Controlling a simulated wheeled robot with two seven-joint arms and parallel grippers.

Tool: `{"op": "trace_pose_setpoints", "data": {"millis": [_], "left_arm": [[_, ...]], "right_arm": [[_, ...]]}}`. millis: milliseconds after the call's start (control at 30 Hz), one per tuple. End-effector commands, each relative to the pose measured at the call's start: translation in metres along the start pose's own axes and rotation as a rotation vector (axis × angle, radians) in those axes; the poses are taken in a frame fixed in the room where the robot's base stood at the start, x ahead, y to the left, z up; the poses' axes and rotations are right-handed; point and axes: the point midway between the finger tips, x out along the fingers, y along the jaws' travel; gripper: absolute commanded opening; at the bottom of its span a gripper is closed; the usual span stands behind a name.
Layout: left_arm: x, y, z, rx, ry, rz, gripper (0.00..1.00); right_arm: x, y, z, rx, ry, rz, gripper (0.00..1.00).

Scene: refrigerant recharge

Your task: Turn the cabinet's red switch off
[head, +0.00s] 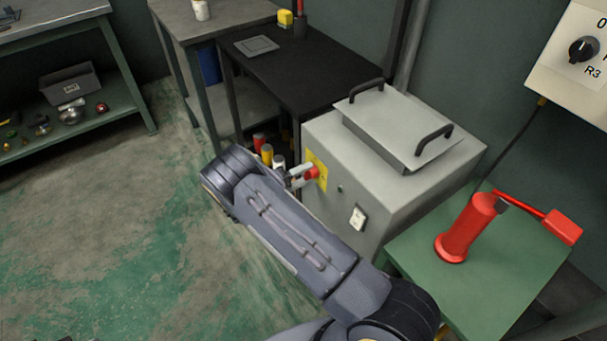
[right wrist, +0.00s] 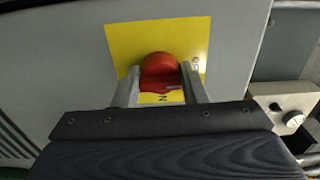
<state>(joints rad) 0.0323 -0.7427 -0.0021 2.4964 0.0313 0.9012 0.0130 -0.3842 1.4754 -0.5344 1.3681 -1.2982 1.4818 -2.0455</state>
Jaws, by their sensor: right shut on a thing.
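The grey cabinet (head: 322,215) stands right of centre in the head view. Its red switch (head: 312,173) sits on a yellow plate (head: 319,163) on the front face. The red switch also shows in the right wrist view (right wrist: 160,72), with the yellow plate (right wrist: 128,36) behind it. My right gripper (head: 301,176) is at the switch, with one finger on each side of the red knob, shut on it. The lower part of the knob is partly hidden by the fingers, and the plate's lettering is only partly readable. My left gripper is not in view.
A lidded tray with black handles (head: 402,125) lies on the cabinet top. A green table (head: 490,285) with a red tool (head: 466,232) stands to the right. A black table (head: 300,75) is behind.

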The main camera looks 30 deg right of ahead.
Motion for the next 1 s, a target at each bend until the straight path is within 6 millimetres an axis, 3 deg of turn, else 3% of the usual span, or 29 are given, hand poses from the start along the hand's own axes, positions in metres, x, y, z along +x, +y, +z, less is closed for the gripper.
{"op": "trace_pose_setpoints", "data": {"millis": [33,200,533,1000], "left_arm": [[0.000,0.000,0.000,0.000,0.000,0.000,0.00],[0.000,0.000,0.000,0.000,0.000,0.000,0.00],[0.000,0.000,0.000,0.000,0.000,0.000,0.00],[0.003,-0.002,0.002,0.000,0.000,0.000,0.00]], "right_arm": [[-0.001,0.001,0.000,-0.002,-0.001,0.003,0.40],[-0.001,0.001,0.000,-0.001,-0.001,0.002,0.59],[-0.006,0.000,0.000,0.000,-0.002,0.001,0.59],[-0.074,0.001,0.000,-0.001,-0.003,0.002,0.59]]}}
